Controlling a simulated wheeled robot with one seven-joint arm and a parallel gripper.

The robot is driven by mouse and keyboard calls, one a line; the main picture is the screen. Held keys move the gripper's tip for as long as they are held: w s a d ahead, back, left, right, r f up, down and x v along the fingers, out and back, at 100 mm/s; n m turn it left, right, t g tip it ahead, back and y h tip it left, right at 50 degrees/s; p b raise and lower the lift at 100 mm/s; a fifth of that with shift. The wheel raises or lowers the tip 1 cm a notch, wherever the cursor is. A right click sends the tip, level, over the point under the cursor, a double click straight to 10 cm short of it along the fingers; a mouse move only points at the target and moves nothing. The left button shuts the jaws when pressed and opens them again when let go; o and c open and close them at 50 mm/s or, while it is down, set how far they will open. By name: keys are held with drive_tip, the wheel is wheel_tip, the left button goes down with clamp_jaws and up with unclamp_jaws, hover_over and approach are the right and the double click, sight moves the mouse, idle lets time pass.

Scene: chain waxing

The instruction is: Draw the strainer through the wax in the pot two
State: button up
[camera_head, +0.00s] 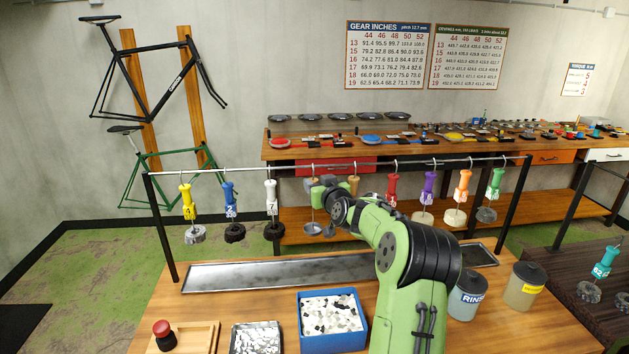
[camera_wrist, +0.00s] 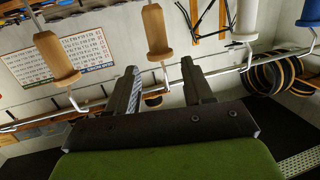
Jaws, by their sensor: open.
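My gripper (camera_head: 320,184) is at the hanging rail in the head view, mostly hidden by my own arm. In the wrist view my gripper (camera_wrist: 160,82) has its two fingers spread, with no tool held between them. One tan handle (camera_wrist: 157,32) hangs just beyond the fingers, and another tan handle (camera_wrist: 55,58) is off to the left. A grey round tool end (camera_head: 313,229) hangs below my gripper in the head view. I cannot tell for sure whether it is the strainer. No pot marked two is recognisable; my arm hides part of the bench.
The rail (camera_head: 350,163) carries several numbered handles with chains below. A metal drip tray (camera_head: 225,278) lies under it. A blue bin (camera_head: 332,314) of white pieces, a RINSE jar (camera_head: 467,296) and a yellow-labelled jar (camera_head: 523,287) stand on the bench, with a red-knobbed item (camera_head: 163,334) front left.

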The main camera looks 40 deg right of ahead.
drive_tip(key=p+x, duration=0.4)
drive_tip(key=x, duration=0.1)
drive_tip(key=shift+a+r, duration=0.1)
drive_tip(key=shift+r, duration=0.2)
wheel_tip(320, 180, down, 3)
drive_tip(key=b, duration=0.3)
drive_tip(key=shift+f+b, duration=0.45)
drive_tip(key=shift+b, duration=0.35)
drive_tip(key=shift+r, duration=0.1)
clamp_jaws()
